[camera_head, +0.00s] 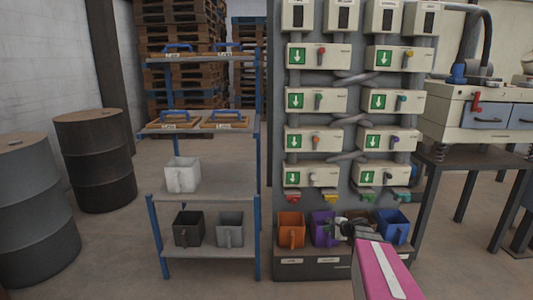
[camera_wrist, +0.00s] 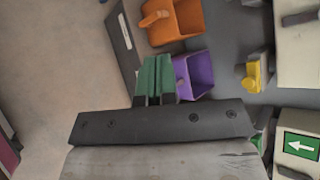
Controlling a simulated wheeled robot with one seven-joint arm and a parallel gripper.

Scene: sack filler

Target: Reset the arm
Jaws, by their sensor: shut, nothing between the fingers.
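My gripper (camera_head: 341,226) is low in front of the sack filler (camera_head: 267,150), near its bottom shelf of coloured containers. My arm reaches it from the lower right. In the wrist view my gripper (camera_wrist: 154,66) has its green fingers together, with nothing between them. In that view the fingers overlap the left side of the purple container (camera_wrist: 196,74); I cannot tell whether they touch it. The purple container (camera_head: 322,230) is partly hidden by my gripper in the head view.
An orange container (camera_head: 291,230) and a blue container (camera_head: 395,227) stand on the same shelf. A blue-framed rack (camera_head: 205,195) with white, black and grey containers is to the left. Two drums (camera_head: 97,160) stand farther left. A bench (camera_head: 474,128) is at right. Front floor is clear.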

